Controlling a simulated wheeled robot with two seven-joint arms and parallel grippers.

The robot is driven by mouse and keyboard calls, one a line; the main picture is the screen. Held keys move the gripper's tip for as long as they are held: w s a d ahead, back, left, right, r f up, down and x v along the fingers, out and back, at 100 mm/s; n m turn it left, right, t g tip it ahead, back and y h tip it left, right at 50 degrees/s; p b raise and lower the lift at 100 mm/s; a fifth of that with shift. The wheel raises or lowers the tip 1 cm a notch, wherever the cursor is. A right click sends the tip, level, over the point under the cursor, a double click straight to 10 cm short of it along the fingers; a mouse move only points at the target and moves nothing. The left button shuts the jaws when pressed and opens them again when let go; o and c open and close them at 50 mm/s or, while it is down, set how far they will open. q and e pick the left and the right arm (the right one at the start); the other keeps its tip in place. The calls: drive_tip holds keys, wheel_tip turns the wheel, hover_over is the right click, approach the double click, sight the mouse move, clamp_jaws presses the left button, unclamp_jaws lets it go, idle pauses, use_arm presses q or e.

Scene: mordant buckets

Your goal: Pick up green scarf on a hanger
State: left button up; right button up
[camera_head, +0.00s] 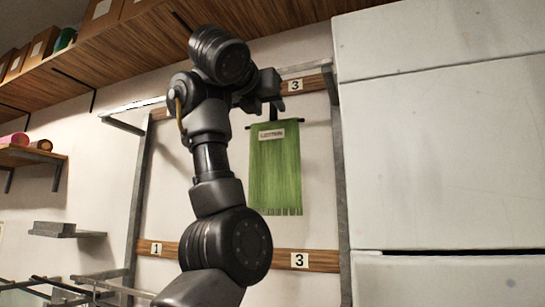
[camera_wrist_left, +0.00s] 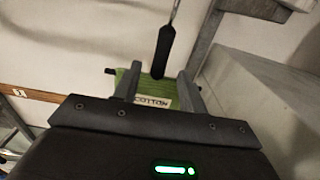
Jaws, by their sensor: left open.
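The green scarf (camera_head: 275,180) hangs on a dark hanger (camera_head: 301,120) at the upper wooden rail, with a fringed lower edge and a white label. In the left wrist view the label reads "COTTON" on the green scarf (camera_wrist_left: 174,88), and the hanger's black stem (camera_wrist_left: 163,50) rises above it. My left gripper (camera_head: 274,106) is at the top of the hanger. The left wrist view shows my left gripper (camera_wrist_left: 160,74) open, its fingers on either side of the stem in the picture. Contact cannot be told. My right gripper is not in view.
A wooden shelf (camera_head: 100,60) with boxes runs overhead. The upper rail (camera_head: 313,83) and lower rail (camera_head: 215,256) carry number plates. A large pale cabinet (camera_head: 440,160) stands close on the right. A small shelf (camera_head: 66,230) and metal rods are at lower left.

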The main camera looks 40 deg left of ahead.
sight(272, 113)
use_arm(q)
drive_tip(key=p+x, duration=0.2)
drive_tip(key=x, duration=0.2)
drive_tip(key=shift+w+a, duration=0.2)
drive_tip(key=shift+w, duration=0.05)
drive_tip(key=shift+w+a, duration=0.1)
drive_tip(key=shift+w, duration=0.05)
drive_tip(key=shift+s, duration=0.35)
drive_tip(key=shift+c, duration=0.4)
drive_tip(key=shift+w, duration=0.15)
clamp_jaws()
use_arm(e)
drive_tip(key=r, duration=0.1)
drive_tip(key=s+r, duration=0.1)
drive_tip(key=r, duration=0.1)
